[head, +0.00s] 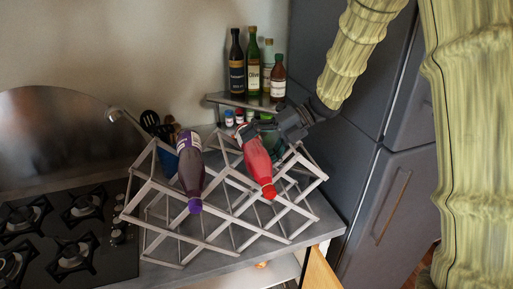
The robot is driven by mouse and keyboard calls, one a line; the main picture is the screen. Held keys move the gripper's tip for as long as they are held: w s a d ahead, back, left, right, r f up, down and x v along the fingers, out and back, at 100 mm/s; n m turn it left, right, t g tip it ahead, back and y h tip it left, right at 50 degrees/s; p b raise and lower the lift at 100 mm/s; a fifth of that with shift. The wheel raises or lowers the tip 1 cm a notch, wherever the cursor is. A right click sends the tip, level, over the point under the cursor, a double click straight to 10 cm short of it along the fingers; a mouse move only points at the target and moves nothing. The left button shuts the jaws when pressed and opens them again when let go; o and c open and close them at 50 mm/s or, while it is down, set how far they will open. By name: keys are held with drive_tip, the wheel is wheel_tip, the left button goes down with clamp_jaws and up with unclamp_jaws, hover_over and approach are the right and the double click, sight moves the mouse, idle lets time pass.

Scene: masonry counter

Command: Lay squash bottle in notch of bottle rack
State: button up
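The grey lattice bottle rack (184,238) stands on the counter. A red bottle with a red cap (257,163), probably the squash bottle, lies tilted at the rack's right part, cap toward the front. I cannot tell whether it rests fully in a notch. A dark purple-brown bottle with a purple cap (190,172) lies in the rack to its left, cap also to the front. My gripper (262,132) is at the rear end of the red bottle, coming from the right. Its fingers are small and partly hidden, so its grip on the bottle is unclear.
Several dark bottles (253,72) stand on a small corner shelf (225,99) behind the rack, with small jars (229,118) below. A gas hob (70,235) is at left, with utensils (152,122) behind it. A grey fridge (395,185) stands at right.

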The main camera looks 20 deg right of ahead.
drive_tip(key=v, duration=0.7)
drive_tip(key=shift+d+r, duration=0.1)
drive_tip(key=shift+d, duration=0.1)
drive_tip(key=shift+r, duration=0.1)
